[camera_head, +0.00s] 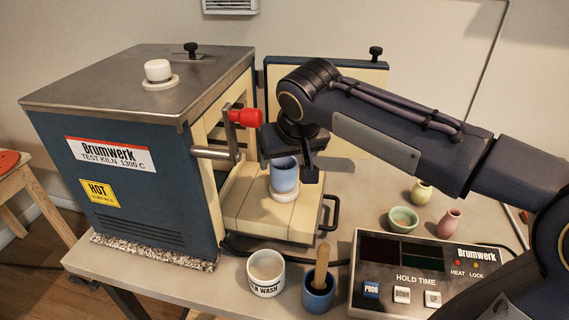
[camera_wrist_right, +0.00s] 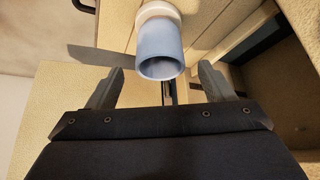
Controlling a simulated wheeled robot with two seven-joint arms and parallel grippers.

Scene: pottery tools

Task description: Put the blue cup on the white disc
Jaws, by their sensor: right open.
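The blue cup (camera_head: 284,177) stands upright on the white disc (camera_head: 284,192), which lies on the cream brick shelf in front of the kiln opening. My right gripper (camera_head: 291,163) is just above and behind the cup in the head view, and the gripper hides part of the cup's top edge. In the right wrist view the cup (camera_wrist_right: 160,50) is beyond and between the two spread fingers of the right gripper (camera_wrist_right: 160,85), with a gap on each side. The disc's rim (camera_wrist_right: 158,10) shows at the cup's far end. My left gripper is not in view.
The kiln (camera_head: 130,150) stands left, with a red-knobbed handle (camera_head: 245,117) close to my right gripper. A white wash pot (camera_head: 266,273), a dark blue pot with a wooden tool (camera_head: 318,290) and the control box (camera_head: 420,275) are in front. Small pots, including a green bowl (camera_head: 403,219), stand right.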

